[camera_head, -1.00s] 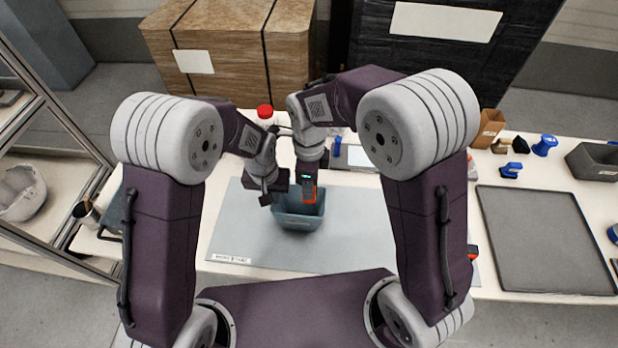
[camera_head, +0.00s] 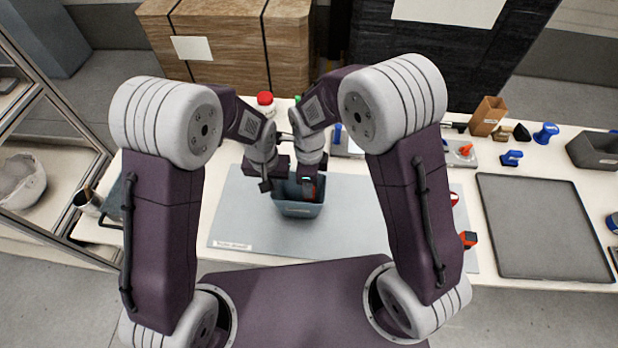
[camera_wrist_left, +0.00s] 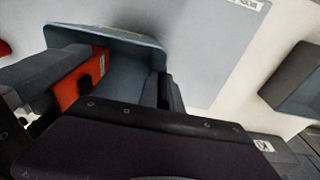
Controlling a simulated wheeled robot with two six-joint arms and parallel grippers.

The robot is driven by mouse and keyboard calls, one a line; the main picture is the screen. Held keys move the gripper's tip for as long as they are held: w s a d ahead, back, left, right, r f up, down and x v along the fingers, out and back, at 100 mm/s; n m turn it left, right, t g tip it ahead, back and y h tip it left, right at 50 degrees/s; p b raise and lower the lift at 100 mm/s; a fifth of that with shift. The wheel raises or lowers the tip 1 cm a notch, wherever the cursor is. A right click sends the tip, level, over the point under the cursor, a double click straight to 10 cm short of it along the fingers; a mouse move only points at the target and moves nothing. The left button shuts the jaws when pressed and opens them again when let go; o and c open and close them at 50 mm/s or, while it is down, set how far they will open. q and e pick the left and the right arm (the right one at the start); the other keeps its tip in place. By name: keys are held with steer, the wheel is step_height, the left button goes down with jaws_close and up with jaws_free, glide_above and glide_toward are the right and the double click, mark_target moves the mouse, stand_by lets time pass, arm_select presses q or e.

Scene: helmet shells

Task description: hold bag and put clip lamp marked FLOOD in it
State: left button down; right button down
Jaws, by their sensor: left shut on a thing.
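The bag (camera_head: 299,210), a blue-grey open-topped container, stands on the grey-blue mat; its inside also shows in the left wrist view (camera_wrist_left: 128,62). My left gripper (camera_head: 275,183) is shut on the bag's rim at its left side. An orange and dark clip lamp (camera_head: 310,192) is inside the bag's mouth; its orange part shows in the left wrist view (camera_wrist_left: 78,85). My right gripper (camera_head: 308,177) is above the bag and appears shut on the lamp; its fingertips are partly hidden. The lamp's marking cannot be read.
The mat (camera_head: 350,225) is clear right of the bag. An empty dark tray (camera_head: 545,225) lies farther right. A red-capped bottle (camera_head: 265,100) stands behind the grippers. A brown box (camera_head: 488,115), blue items and a grey bin (camera_head: 595,150) are at the back right.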

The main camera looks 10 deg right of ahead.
steer(key=shift+f, duration=0.7)
steer(key=c, duration=0.8)
jaws_free()
steer(key=shift+c, duration=0.2)
step_height(320, 180, up, 12)
steer(key=shift+r, duration=0.1)
arm_select(q)
steer(key=c, duration=1.5)
jaws_free()
steer(key=shift+o, duration=0.2)
